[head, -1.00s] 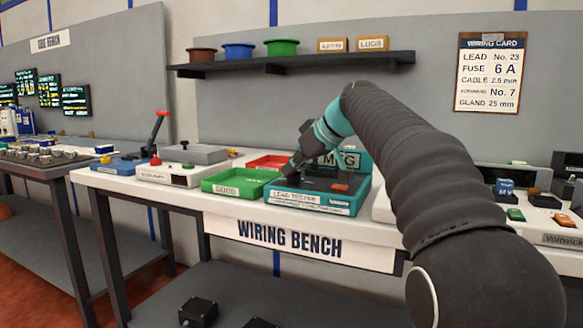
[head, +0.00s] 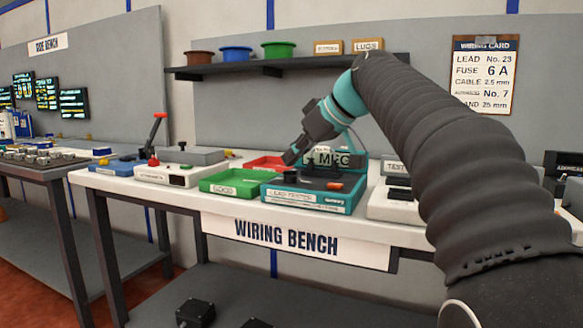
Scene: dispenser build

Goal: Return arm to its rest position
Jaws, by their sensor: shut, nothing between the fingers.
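My arm reaches in from the right in the head view, covered in a dark ribbed sleeve with a teal wrist section. My gripper (head: 291,156) is shut and empty, pointing down and left, in front of or above the back left part of the teal lead tester (head: 310,200). I cannot tell its exact height above the tester. An orange piece (head: 335,185) lies on the tester's dark top.
A green tray labelled GOOD (head: 232,184) and a red tray (head: 265,162) stand left of the tester on the wiring bench (head: 120,183). A shelf (head: 290,68) with bowls hangs behind. My arm hides much of the bench's right side.

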